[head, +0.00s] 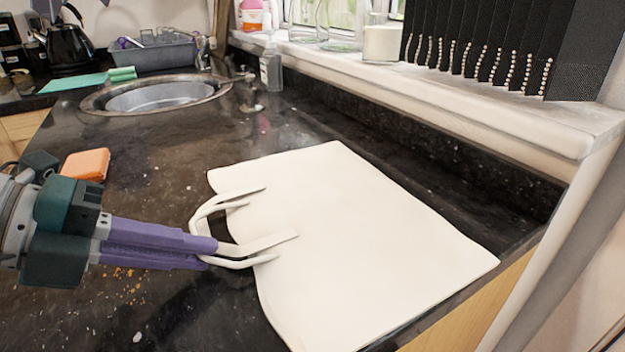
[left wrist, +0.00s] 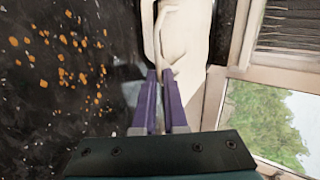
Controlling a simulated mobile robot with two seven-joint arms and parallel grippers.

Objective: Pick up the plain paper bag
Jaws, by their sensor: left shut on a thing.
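The plain paper bag (head: 355,245) is cream white and flat, on or just above the dark counter; I cannot tell whether it touches. Its looped handles point left, toward my left gripper (head: 210,252). The purple fingers of my left gripper are shut on a handle at the bag's left side. In the left wrist view, the bag (left wrist: 188,45) shows narrow beyond the purple fingers (left wrist: 166,85), with the handle between their tips. My right gripper is not in view.
An orange sponge (head: 86,164) lies on the counter behind my left arm. A round sink (head: 165,96), a dish rack (head: 155,55) and a black kettle (head: 70,45) are at the back. A soap bottle (head: 271,68) stands by the windowsill (head: 450,95). Orange crumbs lie on the counter.

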